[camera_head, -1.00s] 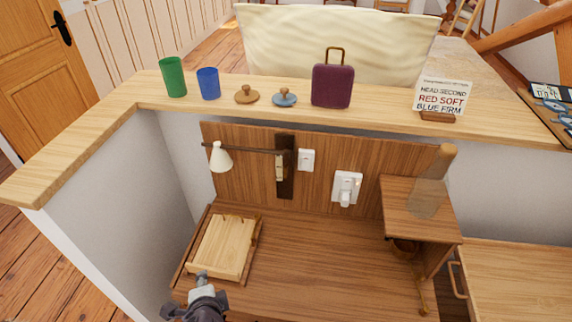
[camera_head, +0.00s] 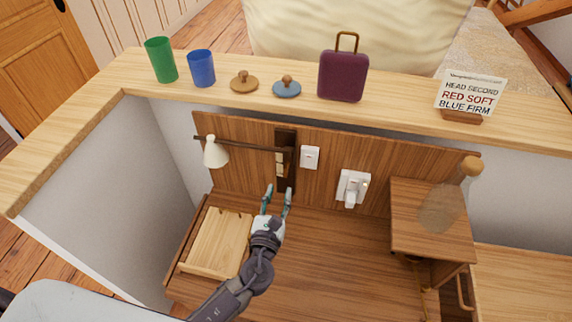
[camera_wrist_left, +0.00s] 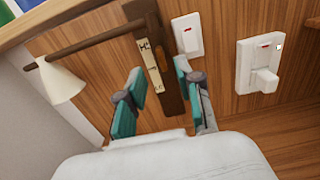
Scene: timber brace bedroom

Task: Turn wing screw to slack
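A dark vertical rail (camera_head: 286,178) is fixed to the wooden back panel, with a light brass scale plate (camera_wrist_left: 145,52) on it. A lamp arm (camera_head: 245,146) runs left from the rail to a cream shade (camera_head: 215,153). I cannot make out the wing screw itself in either view. My left gripper (camera_head: 278,190) is open and empty in front of the lower rail. In the left wrist view, its teal fingers (camera_wrist_left: 159,66) stand apart, with the rail and plate showing beyond and between them. My right gripper is not in view.
A white switch (camera_head: 310,157) and a socket with a plug (camera_head: 352,189) sit right of the rail. A tray (camera_head: 214,243) lies on the desk below. The ledge above holds cups, lids, a purple case (camera_head: 342,76) and a sign (camera_head: 470,92).

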